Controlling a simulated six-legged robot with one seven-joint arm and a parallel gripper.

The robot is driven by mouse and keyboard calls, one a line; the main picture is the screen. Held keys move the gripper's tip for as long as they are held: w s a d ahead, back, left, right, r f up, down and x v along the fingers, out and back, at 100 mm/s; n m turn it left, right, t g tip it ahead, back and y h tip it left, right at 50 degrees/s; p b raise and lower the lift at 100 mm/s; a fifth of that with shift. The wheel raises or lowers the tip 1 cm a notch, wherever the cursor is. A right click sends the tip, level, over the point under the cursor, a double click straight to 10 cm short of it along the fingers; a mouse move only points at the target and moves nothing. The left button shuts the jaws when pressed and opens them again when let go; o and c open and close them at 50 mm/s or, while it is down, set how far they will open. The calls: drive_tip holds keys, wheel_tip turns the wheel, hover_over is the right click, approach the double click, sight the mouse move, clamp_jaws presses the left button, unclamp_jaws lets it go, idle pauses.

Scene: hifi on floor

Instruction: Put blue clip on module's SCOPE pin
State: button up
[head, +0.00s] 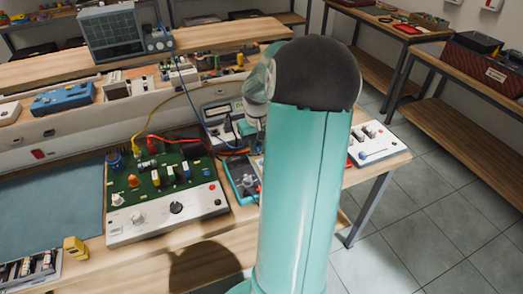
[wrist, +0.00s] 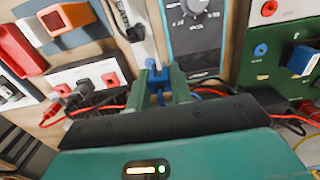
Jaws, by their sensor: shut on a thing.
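In the wrist view my gripper (wrist: 163,88) is shut on the blue clip (wrist: 156,74), which sits between its green fingers. A pale strip-like thing lies just beyond the clip. In the head view my arm hides most of the gripper and the clip cannot be made out. The module (head: 150,180), a green board with a white front panel, lies left of my arm with several coloured parts on it. Part of its green board (wrist: 262,72) shows at the right of the wrist view. I cannot tell which pin is SCOPE.
A teal-framed meter (head: 243,180) lies right of the module; its dial also shows in the wrist view (wrist: 194,12). A grey meter (head: 222,113) stands behind. Red, yellow and blue leads cross nearby. A white switch box (head: 372,143) is at the right bench end. An oscilloscope (head: 112,33) stands behind.

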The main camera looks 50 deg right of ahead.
drive_tip(key=s+a+r, duration=0.3)
drive_tip(key=a+r, duration=0.3)
drive_tip(key=a, duration=0.4)
wheel_tip(320, 180, up, 6)
drive_tip(key=shift+w+r, duration=0.2)
drive_tip(key=shift+r, duration=0.05)
idle(1.1)
drive_tip(key=shift+d, duration=0.1)
